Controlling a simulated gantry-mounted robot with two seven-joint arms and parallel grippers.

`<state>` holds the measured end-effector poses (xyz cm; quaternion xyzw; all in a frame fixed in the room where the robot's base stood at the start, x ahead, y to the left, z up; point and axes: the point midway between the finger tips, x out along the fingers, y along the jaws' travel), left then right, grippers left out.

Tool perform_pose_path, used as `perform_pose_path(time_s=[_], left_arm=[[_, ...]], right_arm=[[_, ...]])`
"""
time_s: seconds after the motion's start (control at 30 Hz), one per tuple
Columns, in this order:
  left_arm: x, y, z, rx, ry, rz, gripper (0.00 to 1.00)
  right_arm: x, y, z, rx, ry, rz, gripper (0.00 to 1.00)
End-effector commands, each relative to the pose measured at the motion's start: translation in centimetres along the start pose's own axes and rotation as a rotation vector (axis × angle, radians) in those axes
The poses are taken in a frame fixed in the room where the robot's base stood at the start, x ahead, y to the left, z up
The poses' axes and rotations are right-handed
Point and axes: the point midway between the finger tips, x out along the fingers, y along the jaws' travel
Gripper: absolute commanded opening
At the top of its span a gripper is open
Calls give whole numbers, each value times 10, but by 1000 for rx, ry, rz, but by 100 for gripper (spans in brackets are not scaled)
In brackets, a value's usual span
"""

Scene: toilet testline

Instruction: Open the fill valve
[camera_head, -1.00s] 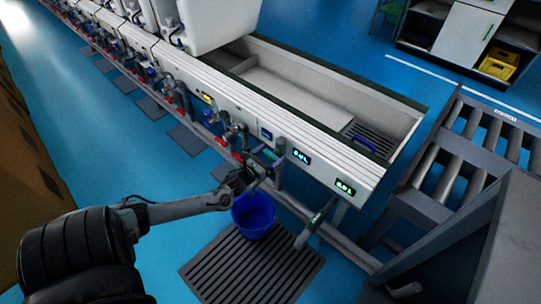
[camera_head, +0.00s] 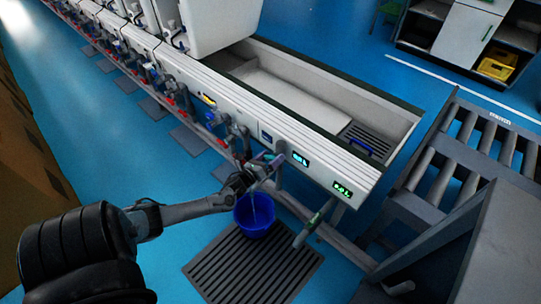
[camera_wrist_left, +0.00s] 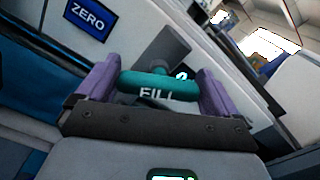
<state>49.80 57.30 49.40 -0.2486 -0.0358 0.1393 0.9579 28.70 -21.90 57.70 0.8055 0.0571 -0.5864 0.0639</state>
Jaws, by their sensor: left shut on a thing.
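The fill valve's teal handle, marked FILL (camera_wrist_left: 158,88), shows in the left wrist view between the purple fingers of my left gripper (camera_wrist_left: 155,95). The gripper is shut on it. In the head view my left gripper (camera_head: 262,166) is at the front of the white test line (camera_head: 235,112), above the blue bucket (camera_head: 255,228). The fingers partly hide the valve there. A thin pale streak, which looks like water, runs down into the bucket. My right gripper is not in view.
The bucket stands on a dark slatted floor grate (camera_head: 250,268). A green-marked pipe handle (camera_head: 314,222) juts out to its right. A blue ZERO label (camera_wrist_left: 88,22) is beside the valve. A roller conveyor (camera_head: 470,150) stands at the right. Blue floor is free at the left.

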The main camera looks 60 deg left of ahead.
Motion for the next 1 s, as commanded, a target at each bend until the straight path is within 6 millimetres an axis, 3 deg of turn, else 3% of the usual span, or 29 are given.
perform_pose_path(time_s=[0.4,0.97,1.0], left_arm=[[0,1,1,-223,-2,0,64],[0,1,0,-261,-2,-1,64],[0,1,0,-261,-2,-1,96]], right_arm=[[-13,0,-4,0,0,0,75],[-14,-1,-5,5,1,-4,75],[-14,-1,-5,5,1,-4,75]])
